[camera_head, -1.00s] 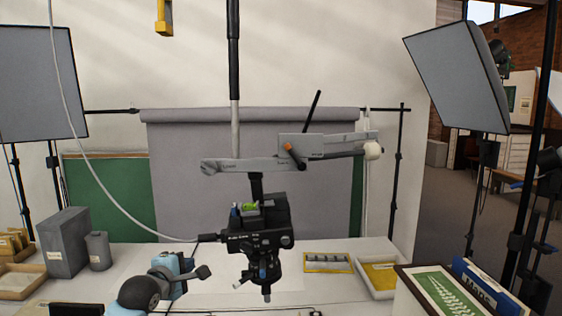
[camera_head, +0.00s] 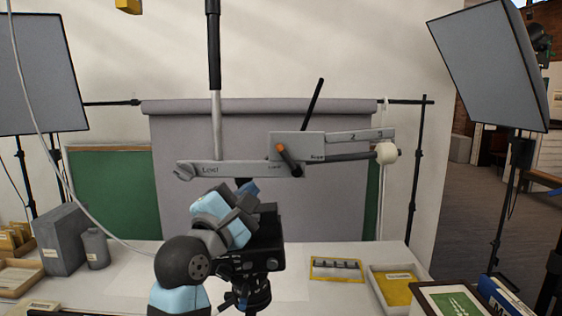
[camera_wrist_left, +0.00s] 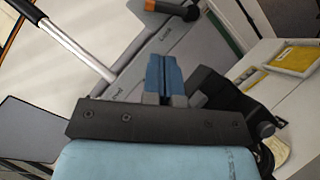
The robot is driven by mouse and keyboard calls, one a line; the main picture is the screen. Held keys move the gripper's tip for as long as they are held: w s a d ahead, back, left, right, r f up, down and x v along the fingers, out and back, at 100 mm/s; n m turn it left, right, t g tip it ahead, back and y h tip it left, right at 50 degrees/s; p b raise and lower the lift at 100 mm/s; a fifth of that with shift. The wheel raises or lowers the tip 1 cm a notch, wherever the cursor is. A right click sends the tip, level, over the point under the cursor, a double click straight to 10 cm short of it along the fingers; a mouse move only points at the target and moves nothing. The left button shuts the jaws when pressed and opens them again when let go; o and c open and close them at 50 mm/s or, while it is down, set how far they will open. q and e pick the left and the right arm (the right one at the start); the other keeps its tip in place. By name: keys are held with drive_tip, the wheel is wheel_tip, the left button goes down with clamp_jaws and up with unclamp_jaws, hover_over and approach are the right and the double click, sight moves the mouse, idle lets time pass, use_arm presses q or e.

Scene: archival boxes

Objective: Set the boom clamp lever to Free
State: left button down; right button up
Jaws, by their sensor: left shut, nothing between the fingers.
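The boom clamp lever (camera_head: 287,157) has an orange end and a dark end and sits on the grey plate of the boom (camera_head: 235,169). It slants down to the right in the head view, beside small printed labels; "Free" (camera_head: 317,157) is to its right. I cannot tell its exact setting. In the wrist view the lever (camera_wrist_left: 170,8) is at the top edge. My left gripper (camera_head: 250,188) is shut and empty, below and left of the lever, apart from it. Its blue fingertips (camera_wrist_left: 164,72) are together in the wrist view. My right gripper is not in view.
A black camera (camera_head: 265,255) hangs under the boom, partly behind my left arm. A pale vertical pole (camera_head: 217,125) rises left of the plate. A white roller knob (camera_head: 386,153) is at the right.

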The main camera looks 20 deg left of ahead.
use_arm(q)
drive_tip(key=shift+a, duration=0.1)
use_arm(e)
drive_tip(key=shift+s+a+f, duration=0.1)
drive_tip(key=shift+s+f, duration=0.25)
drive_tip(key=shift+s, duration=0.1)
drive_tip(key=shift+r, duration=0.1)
use_arm(q)
drive_tip(key=p, duration=0.3)
approach(273, 164)
drive_tip(key=w+d+r, duration=0.2)
drive_tip(key=w, duration=0.1)
drive_tip(key=w+d+r, duration=0.1)
drive_tip(key=shift+w+r, duration=0.35)
drive_tip(key=shift+r, duration=0.05)
drive_tip(key=shift+w+d+r, duration=0.1)
drive_tip(key=shift+w, duration=0.45)
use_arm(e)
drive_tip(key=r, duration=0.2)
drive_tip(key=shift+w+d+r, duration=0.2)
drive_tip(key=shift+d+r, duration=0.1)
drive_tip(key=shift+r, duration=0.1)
use_arm(q)
drive_tip(key=shift+w, duration=0.15)
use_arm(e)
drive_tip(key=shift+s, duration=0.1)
